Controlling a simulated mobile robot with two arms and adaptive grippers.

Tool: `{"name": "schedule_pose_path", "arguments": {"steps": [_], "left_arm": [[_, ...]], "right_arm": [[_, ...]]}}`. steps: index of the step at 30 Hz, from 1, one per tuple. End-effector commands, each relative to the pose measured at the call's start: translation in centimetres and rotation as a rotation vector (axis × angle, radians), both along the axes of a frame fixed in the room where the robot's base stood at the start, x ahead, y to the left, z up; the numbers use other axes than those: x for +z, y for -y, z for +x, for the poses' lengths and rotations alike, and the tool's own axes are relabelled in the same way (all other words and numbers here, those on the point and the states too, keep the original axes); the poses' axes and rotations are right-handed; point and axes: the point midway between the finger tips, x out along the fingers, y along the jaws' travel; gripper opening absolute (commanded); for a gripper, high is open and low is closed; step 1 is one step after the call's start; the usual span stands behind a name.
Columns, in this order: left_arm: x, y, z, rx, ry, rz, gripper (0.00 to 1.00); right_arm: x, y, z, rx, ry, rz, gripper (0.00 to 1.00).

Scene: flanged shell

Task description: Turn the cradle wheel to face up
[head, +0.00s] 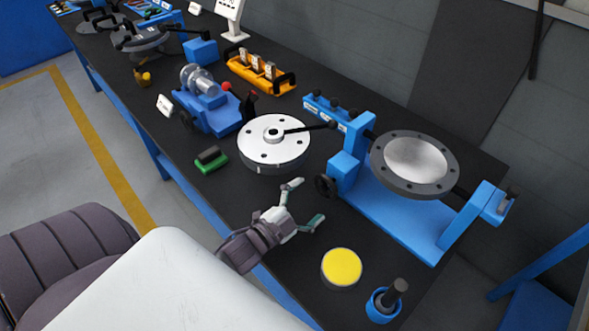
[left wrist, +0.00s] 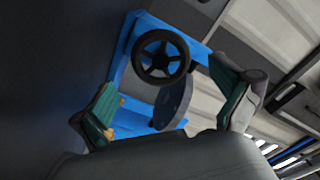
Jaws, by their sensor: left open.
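The blue cradle (head: 400,220) stands at the right of the bench and holds a grey flanged shell (head: 415,162) between its two uprights. The flange, with bolt holes around its rim, shows its round face to the head camera; its exact tilt is hard to judge. The black cradle wheel (head: 325,186) is on the cradle's left side. My left gripper (head: 311,201) is open and empty, just in front of the wheel and apart from it. In the left wrist view the spoked wheel (left wrist: 160,57) lies beyond the open fingers, with the dark shell (left wrist: 172,103) behind it.
A white round plate (head: 274,141) with a black handle is left of the cradle. A yellow-topped disc (head: 342,267) and a blue cup (head: 384,303) holding a dark tool stand near the front edge. A green-based block (head: 211,160) lies farther left.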

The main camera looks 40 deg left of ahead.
Motion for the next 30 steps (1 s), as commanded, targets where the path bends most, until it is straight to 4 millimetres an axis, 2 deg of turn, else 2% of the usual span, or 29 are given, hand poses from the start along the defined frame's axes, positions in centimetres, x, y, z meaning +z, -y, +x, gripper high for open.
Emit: {"name": "schedule_pose_path", "arguments": {"steps": [3, 10, 30], "left_arm": [[-0.1, -0.5, -2.6, 0.001, -0.004, 0.0, 1.0], [-0.1, -1.1, -5.5, 0.002, -0.002, -0.002, 1.0], [0.0, -1.2, -6.0, 0.0, 0.0, -0.001, 1.0]], "right_arm": [[0.0, -0.1, 0.0, 0.0, 0.0, 0.001, 0.5], [0.0, -0.1, 0.0, 0.0, 0.0, 0.001, 0.5], [0.0, -0.1, 0.0, -0.001, 0.0, 0.001, 0.5]]}}
